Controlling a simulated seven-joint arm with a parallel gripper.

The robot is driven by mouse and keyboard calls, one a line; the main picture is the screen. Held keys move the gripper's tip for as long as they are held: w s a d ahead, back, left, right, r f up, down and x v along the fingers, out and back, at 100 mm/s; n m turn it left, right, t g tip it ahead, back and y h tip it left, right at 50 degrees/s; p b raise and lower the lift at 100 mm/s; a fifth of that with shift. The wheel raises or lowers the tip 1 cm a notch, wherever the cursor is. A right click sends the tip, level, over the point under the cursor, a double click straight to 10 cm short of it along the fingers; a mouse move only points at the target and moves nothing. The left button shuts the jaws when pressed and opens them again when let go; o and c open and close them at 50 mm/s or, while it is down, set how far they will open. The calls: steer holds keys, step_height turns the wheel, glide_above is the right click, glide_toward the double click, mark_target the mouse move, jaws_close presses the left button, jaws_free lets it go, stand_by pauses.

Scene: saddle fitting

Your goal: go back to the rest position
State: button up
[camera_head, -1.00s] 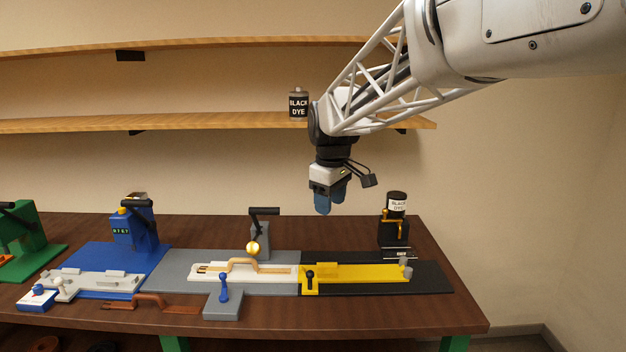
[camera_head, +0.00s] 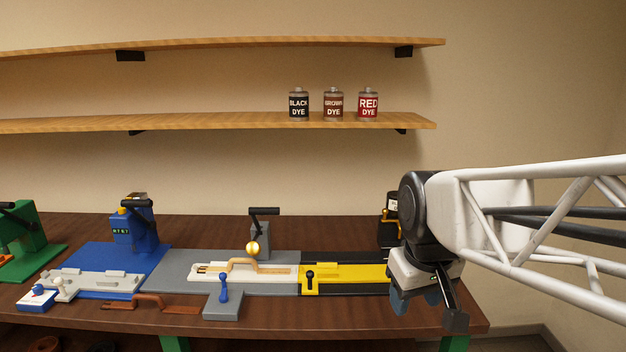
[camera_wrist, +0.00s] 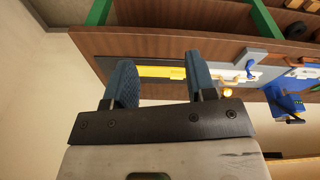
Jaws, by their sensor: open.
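My gripper (camera_head: 412,300) is at the right end of the workbench in the head view, in front of the black and yellow station. Its blue fingers point down. In the wrist view my gripper (camera_wrist: 158,85) shows two blue fingers spread apart with nothing between them. Beyond them lie the bench edge and part of the yellow fixture (camera_wrist: 165,72).
The workbench (camera_head: 215,230) holds a green station (camera_head: 35,240), a blue station (camera_head: 130,235), a grey station (camera_head: 180,270) and a yellow fixture (camera_head: 350,276). Black (camera_head: 299,105), brown (camera_head: 333,105) and red (camera_head: 368,105) dye bottles stand on the lower shelf. Space above the bench's middle is clear.

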steer(key=s+d+f+m, duration=0.2)
steer(key=s+f, duration=0.3)
steer(key=s, duration=0.4)
steer(key=shift+s+d+m, duration=0.15)
steer(key=shift+s+m, duration=0.1)
steer(key=shift+m, duration=0.25)
stand_by(0.6)
